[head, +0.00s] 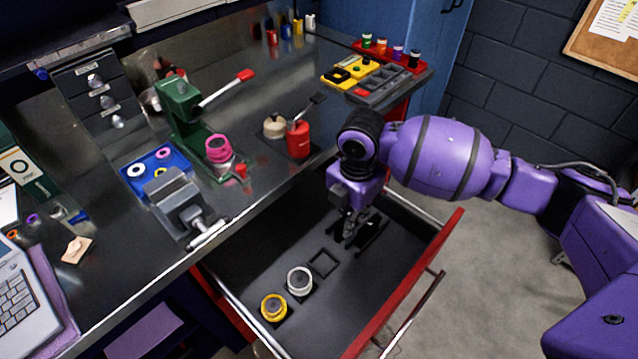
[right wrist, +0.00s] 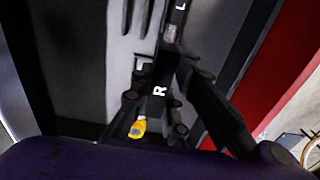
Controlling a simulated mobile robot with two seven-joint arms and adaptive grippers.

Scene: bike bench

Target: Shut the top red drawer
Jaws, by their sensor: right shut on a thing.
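The top red drawer (head: 435,262) is pulled open from under the bench, with its dark inside showing and a metal bar handle (head: 418,308) on its red front. My right gripper (head: 350,238) reaches down into the drawer, behind the front. Its fingers also show in the right wrist view (right wrist: 166,62), shut on a dark thing that is hard to make out, near black shapes and the letters R and L. The red front shows at the right of that view (right wrist: 287,75). My left gripper is not in view.
A silver ring part (head: 299,280) and a yellow one (head: 273,307) sit in the drawer beside an empty square recess (head: 323,263). The bench top (head: 255,190) above carries a green press (head: 182,108), a vise (head: 180,205) and trays. The floor before the drawer is clear.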

